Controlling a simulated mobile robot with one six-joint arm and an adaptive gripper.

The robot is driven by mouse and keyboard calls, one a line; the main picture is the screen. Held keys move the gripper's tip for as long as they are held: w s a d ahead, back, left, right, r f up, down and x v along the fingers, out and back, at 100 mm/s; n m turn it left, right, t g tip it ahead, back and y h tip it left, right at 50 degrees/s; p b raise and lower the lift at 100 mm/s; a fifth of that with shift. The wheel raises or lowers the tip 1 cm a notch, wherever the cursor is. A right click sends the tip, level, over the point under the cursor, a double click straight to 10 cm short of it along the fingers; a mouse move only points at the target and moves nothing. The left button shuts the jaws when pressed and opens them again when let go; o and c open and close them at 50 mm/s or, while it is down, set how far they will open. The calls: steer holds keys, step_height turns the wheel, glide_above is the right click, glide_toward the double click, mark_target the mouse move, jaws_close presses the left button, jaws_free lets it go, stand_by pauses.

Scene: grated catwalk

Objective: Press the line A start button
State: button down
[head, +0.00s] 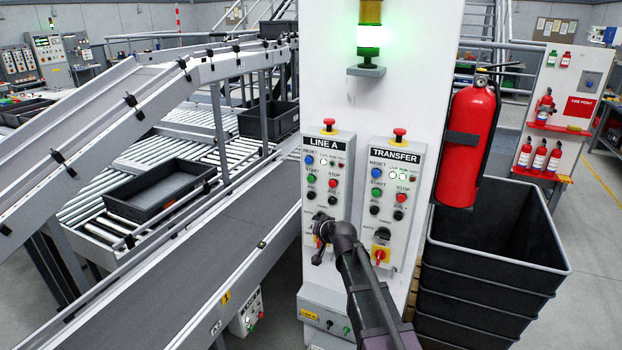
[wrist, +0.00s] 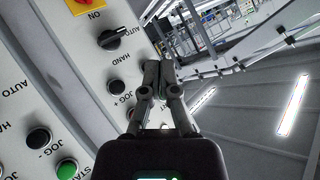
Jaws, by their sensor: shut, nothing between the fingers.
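The LINE A panel (head: 341,180) is on the left of the white column. Its green start button (head: 311,179) shows in the head view, at the left, below the blue reset button and level with the red stop button. My gripper (head: 321,238) is in front of the lower part of this panel, below the start button, partly covering the red and yellow switch. In the wrist view my gripper (wrist: 157,74) is shut and empty.
The similar TRANSFER panel (head: 402,185) is just to the right, with its own green start button (head: 376,193). A fire extinguisher (head: 465,140) and stacked dark bins (head: 490,285) stand right of the column. A conveyor (head: 205,240) runs along the left.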

mark_target(308, 179)
steer(key=w+a+r+m+t, duration=0.2)
steer(key=w+a+r+t, duration=0.2)
steer(key=w+a+r, duration=0.2)
steer(key=shift+w+a+r+p, duration=0.2)
steer(key=shift+w+r+p, duration=0.2)
steer(key=shift+w+r, duration=0.2)
steer(key=shift+w, duration=0.1)
steer(key=shift+w+d, duration=0.5)
steer(key=shift+w, duration=0.85)
steer(key=shift+w+d, duration=0.5)
steer(key=shift+w, duration=0.8)
steer(key=shift+w+d, duration=0.5)
steer(key=shift+w, duration=0.85)
steer(key=shift+w+d, duration=0.25)
steer(key=shift+w, duration=0.35)
steer(key=shift+w+d, duration=0.2)
steer(key=shift+w, duration=0.4)
steer(key=shift+s, duration=0.1)
steer(key=shift+s+a, duration=0.25)
steer(key=shift+s, duration=0.3)
steer(key=shift+s+a, duration=0.2)
steer(key=shift+s, duration=0.35)
